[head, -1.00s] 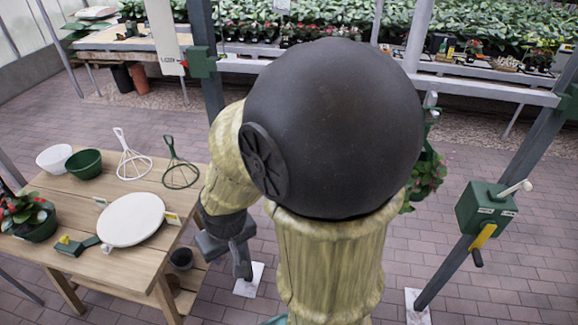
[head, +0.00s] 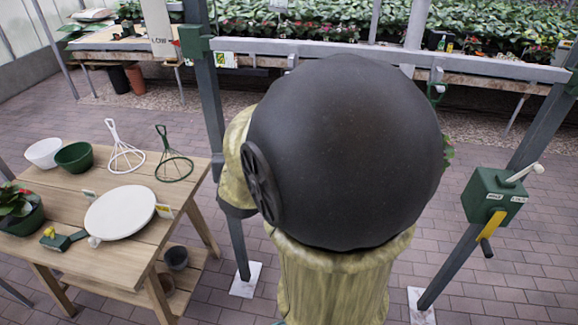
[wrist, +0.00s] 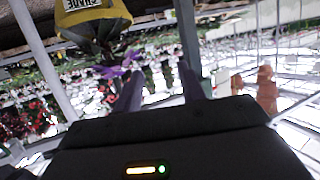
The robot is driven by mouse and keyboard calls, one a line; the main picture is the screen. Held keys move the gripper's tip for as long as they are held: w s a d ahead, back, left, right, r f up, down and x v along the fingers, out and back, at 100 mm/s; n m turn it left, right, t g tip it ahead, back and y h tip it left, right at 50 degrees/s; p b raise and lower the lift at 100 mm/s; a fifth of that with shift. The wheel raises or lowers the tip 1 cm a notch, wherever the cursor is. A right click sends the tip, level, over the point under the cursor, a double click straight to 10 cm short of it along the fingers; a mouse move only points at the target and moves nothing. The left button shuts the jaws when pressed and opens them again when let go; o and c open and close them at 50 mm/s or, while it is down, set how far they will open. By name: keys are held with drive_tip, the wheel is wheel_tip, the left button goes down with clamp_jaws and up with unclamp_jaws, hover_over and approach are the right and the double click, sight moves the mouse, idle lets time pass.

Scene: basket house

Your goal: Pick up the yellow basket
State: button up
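The yellow basket (wrist: 92,18) shows in the wrist view at the top left, cut off by the frame edge. In the head view my arm hides the gripper, and I see no yellow basket.
A wooden table (head: 62,187) at left holds bowls, wire hangers, a white round plate (head: 120,212) and a potted plant (head: 20,212). A green crank box (head: 492,196) is on the right post. Long plant benches (head: 480,68) cross the back. Brick floor lies between.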

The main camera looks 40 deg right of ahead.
drive_tip(key=s+d+r+m+h+b, duration=0.2)
drive_tip(key=s+d+r+m+h, duration=0.1)
drive_tip(key=d+h, duration=0.4)
drive_tip(key=shift+s+d+r+m+g, duration=0.15)
drive_tip(key=shift+s+r+m+g, duration=0.25)
drive_tip(key=shift+s+r, duration=0.1)
drive_tip(key=shift+w, duration=0.1)
drive_tip(key=p+x, duration=1.2)
drive_tip(key=p, duration=0.4)
drive_tip(key=shift+w, duration=0.1)
